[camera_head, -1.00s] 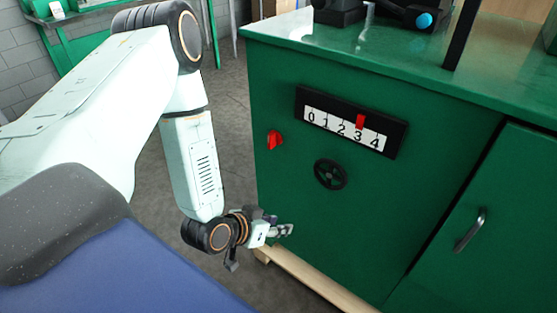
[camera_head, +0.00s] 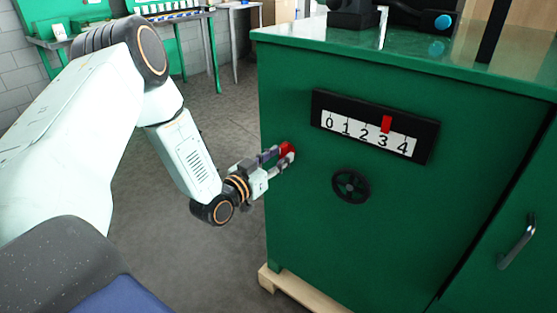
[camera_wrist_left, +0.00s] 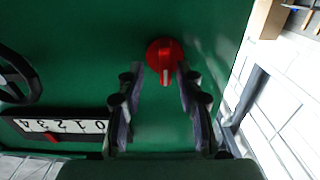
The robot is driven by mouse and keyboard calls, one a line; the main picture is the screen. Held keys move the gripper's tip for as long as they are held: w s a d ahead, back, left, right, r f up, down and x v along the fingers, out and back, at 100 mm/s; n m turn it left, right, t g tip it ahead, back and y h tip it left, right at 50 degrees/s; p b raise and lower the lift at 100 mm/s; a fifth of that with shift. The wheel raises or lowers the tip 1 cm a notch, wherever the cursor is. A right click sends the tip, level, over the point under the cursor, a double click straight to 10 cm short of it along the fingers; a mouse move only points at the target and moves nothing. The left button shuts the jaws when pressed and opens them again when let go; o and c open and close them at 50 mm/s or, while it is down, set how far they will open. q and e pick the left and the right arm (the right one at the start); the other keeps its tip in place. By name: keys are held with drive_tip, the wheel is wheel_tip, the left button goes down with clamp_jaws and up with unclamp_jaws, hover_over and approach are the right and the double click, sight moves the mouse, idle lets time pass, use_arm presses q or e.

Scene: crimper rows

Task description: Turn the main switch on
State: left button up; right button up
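The main switch is a red rotary knob (camera_head: 287,149) on the left part of the green cabinet's front face. In the left wrist view the red knob (camera_wrist_left: 164,60) has a raised grip bar with a pale mark. My left gripper (camera_head: 277,158) is at the knob in the head view and partly covers it. In the wrist view its two fingers (camera_wrist_left: 158,85) are spread, with the knob between and just beyond their tips; contact cannot be told. My right gripper is in neither view.
The green cabinet (camera_head: 330,235) also carries a 0-to-4 scale (camera_head: 370,135) with a red pointer near 3, and a black handwheel (camera_head: 351,187). A door handle (camera_head: 517,241) is at the right. A wooden base (camera_head: 300,290) juts out below. The floor left of the cabinet is clear.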

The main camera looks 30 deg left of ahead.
use_arm(q)
drive_tip(key=shift+w+a+f, duration=0.2)
drive_tip(key=shift+w+a, duration=0.25)
drive_tip(key=shift+d+r, duration=0.25)
drive_tip(key=shift+d, duration=0.15)
drive_tip(key=shift+c, duration=0.2)
drive_tip(key=shift+a+f, duration=0.15)
drive_tip(key=shift+a, duration=0.2)
drive_tip(key=c, duration=0.4)
drive_tip(key=shift+d, duration=0.2)
clamp_jaws()
drive_tip(key=shift+a, duration=0.1)
